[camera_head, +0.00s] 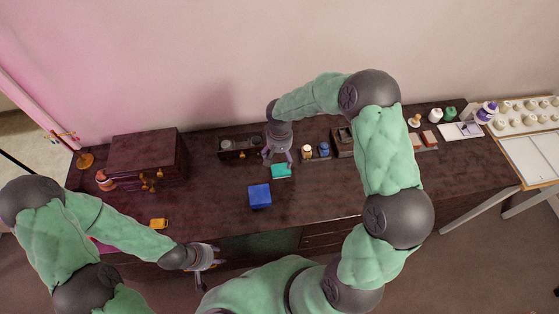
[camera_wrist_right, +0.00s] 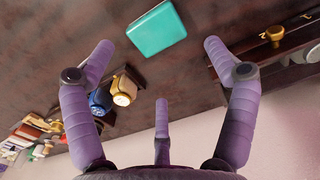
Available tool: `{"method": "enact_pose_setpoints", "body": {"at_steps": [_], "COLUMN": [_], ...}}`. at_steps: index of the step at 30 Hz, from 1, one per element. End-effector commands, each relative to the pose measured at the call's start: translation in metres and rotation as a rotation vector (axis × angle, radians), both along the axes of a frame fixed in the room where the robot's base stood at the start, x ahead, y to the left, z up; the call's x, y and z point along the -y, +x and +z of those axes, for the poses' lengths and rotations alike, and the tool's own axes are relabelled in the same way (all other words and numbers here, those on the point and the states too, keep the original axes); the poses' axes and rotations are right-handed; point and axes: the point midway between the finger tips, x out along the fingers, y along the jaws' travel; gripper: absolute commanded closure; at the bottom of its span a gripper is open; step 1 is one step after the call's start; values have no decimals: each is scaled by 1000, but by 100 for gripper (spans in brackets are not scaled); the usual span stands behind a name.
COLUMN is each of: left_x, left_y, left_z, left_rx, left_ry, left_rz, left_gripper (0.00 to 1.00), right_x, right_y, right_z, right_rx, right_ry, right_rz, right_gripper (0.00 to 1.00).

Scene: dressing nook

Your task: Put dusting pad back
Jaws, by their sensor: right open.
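A flat teal pad-like block (camera_head: 281,171) lies on the dark dresser top, and a blue box (camera_head: 260,196) sits just in front of it. I cannot tell for certain which is the dusting pad. My right gripper (camera_head: 279,154) is open and empty, just behind and above the teal block. In the right wrist view the teal block (camera_wrist_right: 156,28) lies beyond the spread fingers (camera_wrist_right: 159,60), apart from them. My left gripper (camera_head: 207,262) is at the dresser's front edge, its fingers apart and empty.
A dark tray with compartments (camera_head: 233,154) stands left of my right gripper. A large chest (camera_head: 145,155) and a yellow item (camera_head: 159,224) are at left. The dresser front between is clear.

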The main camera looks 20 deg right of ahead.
Motion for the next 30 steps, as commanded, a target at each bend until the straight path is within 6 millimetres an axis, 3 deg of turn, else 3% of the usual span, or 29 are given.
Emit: {"method": "enact_pose_setpoints", "body": {"at_steps": [7,26,30], "left_x": [0,0,0], "left_y": [0,0,0], "left_z": [3,3,14], "left_rx": [0,0,0], "left_ry": [0,0,0], "left_rz": [0,0,0], "left_gripper": [60,60,60], "right_x": [0,0,0], "right_y": [0,0,0], "right_z": [26,29,40], "right_rx": [0,-1,-1], "right_ry": [0,0,0], "right_rz": [0,0,0], "right_gripper": [14,14,14]}}
